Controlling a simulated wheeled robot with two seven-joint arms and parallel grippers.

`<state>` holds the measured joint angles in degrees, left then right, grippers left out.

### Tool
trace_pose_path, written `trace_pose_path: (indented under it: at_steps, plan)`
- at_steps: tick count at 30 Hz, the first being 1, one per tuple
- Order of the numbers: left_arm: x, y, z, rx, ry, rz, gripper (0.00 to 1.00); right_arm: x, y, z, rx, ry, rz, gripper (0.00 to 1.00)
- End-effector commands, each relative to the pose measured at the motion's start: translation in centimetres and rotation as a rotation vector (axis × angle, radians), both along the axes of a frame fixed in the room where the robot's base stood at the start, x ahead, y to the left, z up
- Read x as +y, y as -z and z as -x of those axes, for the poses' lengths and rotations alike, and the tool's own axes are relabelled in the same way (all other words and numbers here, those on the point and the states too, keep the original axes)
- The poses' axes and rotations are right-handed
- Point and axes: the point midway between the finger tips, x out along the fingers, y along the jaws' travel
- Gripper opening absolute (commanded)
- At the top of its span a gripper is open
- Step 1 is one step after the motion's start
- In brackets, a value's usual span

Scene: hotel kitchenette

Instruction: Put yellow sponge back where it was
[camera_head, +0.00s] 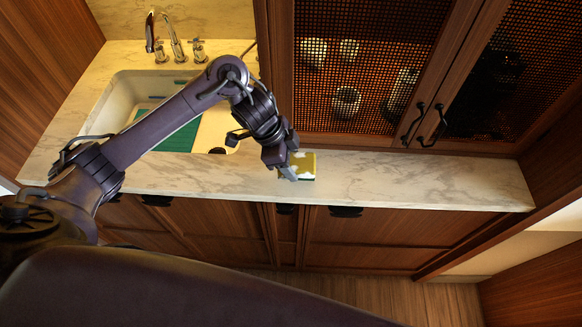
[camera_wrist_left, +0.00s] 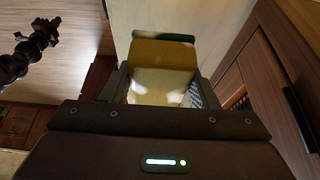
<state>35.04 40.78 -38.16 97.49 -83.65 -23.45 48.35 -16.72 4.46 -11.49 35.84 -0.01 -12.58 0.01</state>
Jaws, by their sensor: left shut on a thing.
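The yellow sponge (camera_head: 304,166) has a dark green layer and whitish patches on its yellow side. My left gripper (camera_head: 289,172) is shut on it, at or just above the marble counter (camera_head: 400,182), to the right of the sink; I cannot tell whether the sponge touches the counter. In the left wrist view the sponge (camera_wrist_left: 162,52) sits between the fingers of the left gripper (camera_wrist_left: 163,92), with its far edge sticking out past them.
A sink (camera_head: 120,92) with a green rack (camera_head: 172,136) and a faucet (camera_head: 174,42) lies to the left. Mesh-door cabinets (camera_head: 365,70) stand behind the counter. The counter's right part is clear.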

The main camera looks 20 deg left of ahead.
Motion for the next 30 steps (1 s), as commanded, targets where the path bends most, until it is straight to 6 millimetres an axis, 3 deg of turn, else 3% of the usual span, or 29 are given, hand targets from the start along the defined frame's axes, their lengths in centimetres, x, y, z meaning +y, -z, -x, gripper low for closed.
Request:
trace_pose_path:
  at_steps: [1, 4, 17, 18, 23, 30]
  plan:
    - [-0.2, 1.3, 0.1, 0.006, 0.0, 0.005, 0.36, 0.0, 0.6, 0.2, 0.003, 0.0, 0.0, 0.0]
    - [-0.2, 2.5, 0.1, 0.005, -0.001, 0.004, 0.36, 0.0, 0.9, 0.7, 0.009, 0.0, 0.001, 0.0]
    - [0.0, 3.0, 0.0, 0.001, 0.0, 0.0, 0.36, -0.1, 1.1, 1.2, 0.016, 0.0, 0.001, 0.0]
    - [0.0, 3.1, 0.0, 0.001, 0.0, 0.0, 0.55, -0.1, 1.1, 1.2, 0.016, 0.0, 0.001, 0.0]
    - [0.0, 3.0, 0.0, 0.001, 0.0, 0.0, 0.76, -0.1, 1.0, 1.1, 0.016, 0.0, 0.001, 0.0]
    - [0.0, 3.0, 0.0, 0.001, 0.0, 0.0, 0.76, -0.2, 1.0, 1.1, 0.016, 0.0, 0.002, 0.0]
